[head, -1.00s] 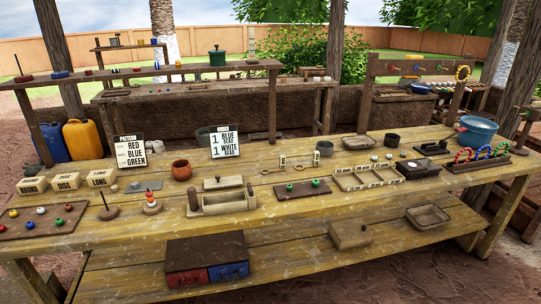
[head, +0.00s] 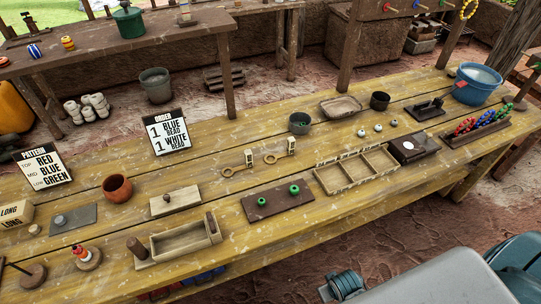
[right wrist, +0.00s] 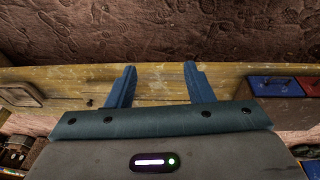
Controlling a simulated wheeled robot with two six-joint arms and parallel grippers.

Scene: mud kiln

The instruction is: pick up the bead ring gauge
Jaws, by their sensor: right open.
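Two small wooden ring-ended tools lie on the table in the head view, a left one (head: 229,172) and a right one (head: 270,159). Each has a thin handle and a small pale upright tag at its right end. They look like ring gauges; I cannot read the tags. My right gripper (right wrist: 160,70) is open and empty in the right wrist view, with its blue fingers apart over the table's edge. No ring tool shows in that view. My right arm shows at the lower right of the head view, and my left gripper is not in view.
A red and blue box (right wrist: 285,86) shows in the right wrist view. Bare planks lie around the tools.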

